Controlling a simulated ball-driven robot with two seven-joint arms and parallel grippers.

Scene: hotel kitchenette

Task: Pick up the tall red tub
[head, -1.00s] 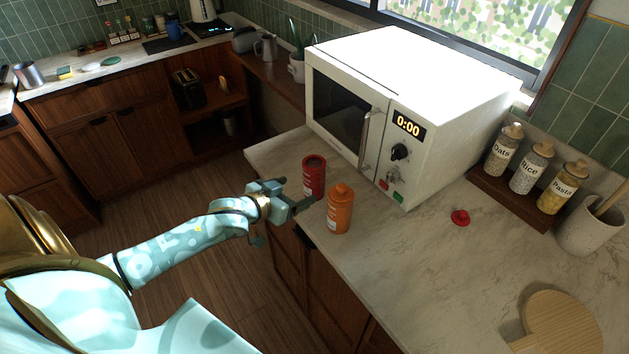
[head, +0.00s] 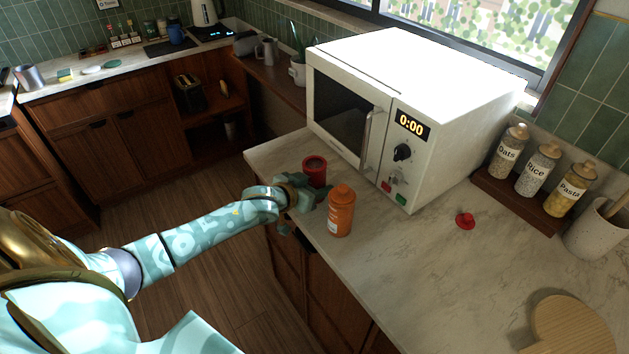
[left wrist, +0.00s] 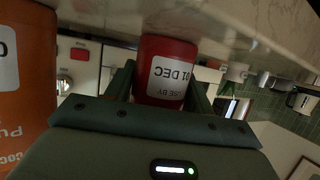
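The tall red tub (head: 315,168) stands upright on the counter in front of the microwave, its round top open and dark inside. My left gripper (head: 308,196) is low at its near side and hides its lower part in the head view. In the left wrist view the red tub (left wrist: 166,72), with a "01 DEC" label upside down, sits between the two fingers of the left gripper (left wrist: 160,92). The fingers are apart on either side of it and look open; firm contact does not show. My right gripper is not in view.
An orange bottle (head: 341,212) stands close to the right of the left gripper. The white microwave (head: 410,110) is behind the tub. A small red lid (head: 465,220) lies on the counter to the right. The counter's front edge runs under my left arm.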

